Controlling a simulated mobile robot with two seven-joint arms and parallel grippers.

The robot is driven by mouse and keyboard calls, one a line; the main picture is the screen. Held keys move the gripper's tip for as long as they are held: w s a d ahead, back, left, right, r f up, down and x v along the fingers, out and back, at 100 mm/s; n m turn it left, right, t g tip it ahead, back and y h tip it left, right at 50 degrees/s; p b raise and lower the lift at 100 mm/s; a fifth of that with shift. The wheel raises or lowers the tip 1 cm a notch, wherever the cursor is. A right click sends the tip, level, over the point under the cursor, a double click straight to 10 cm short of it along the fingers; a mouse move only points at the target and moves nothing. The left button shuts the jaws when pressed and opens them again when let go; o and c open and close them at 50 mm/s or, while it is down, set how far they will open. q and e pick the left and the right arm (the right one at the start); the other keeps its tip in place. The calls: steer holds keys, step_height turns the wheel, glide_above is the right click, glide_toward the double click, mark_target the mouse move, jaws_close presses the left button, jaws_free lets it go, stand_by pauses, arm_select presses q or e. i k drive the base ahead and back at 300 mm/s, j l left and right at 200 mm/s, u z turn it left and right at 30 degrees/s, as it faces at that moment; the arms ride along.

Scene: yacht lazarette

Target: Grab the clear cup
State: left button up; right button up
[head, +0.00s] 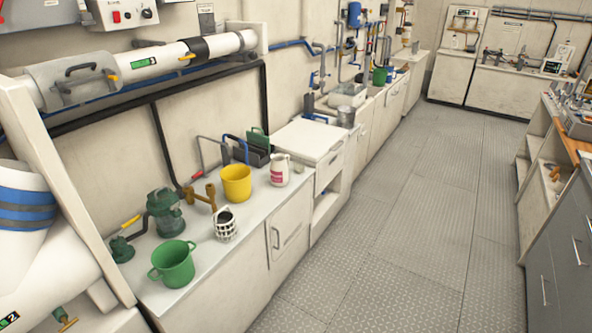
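I cannot make out a clear cup for certain in the head view. On the near left counter (190,285) stand a green two-handled pot (173,264), a small white lattice basket (226,226) with something dark inside, a yellow bucket (236,183) and a white jug with a pink label (280,170). A green, partly see-through filter housing (166,213) stands behind the green pot. Neither of my grippers is in view.
A wide grey tread-plate floor (390,230) runs clear between the left counters and the grey cabinet (558,255) on the right. A large white pipe (150,62) runs along the left wall. A green bucket (380,76) stands far back on the left counter.

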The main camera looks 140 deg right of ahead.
mark_target(299, 167)
steer(key=z, duration=4.6)
steer(key=i+l+u, duration=0.1)
steer(key=u, duration=0.3)
steer(key=i+l+u, duration=0.15)
steer(key=u, duration=0.25)
steer(key=i+l+u, duration=0.15)
steer(key=u, duration=0.25)
steer(key=i+l+u, duration=0.15)
steer(key=l, duration=0.15)
steer(key=l+u, duration=0.15)
steer(key=l, duration=0.2)
steer(key=i+l+u, duration=0.15)
steer(key=l, duration=0.2)
steer(key=i+l+u, duration=0.1)
steer(key=l, duration=0.95)
steer(key=i+l, duration=0.15)
steer(key=l, duration=0.15)
steer(key=i+l, duration=0.15)
steer(key=l, duration=0.15)
steer(key=i+l, duration=0.15)
steer(key=l, duration=0.15)
steer(key=i+l, duration=0.15)
steer(key=l, duration=0.15)
steer(key=u, duration=0.05)
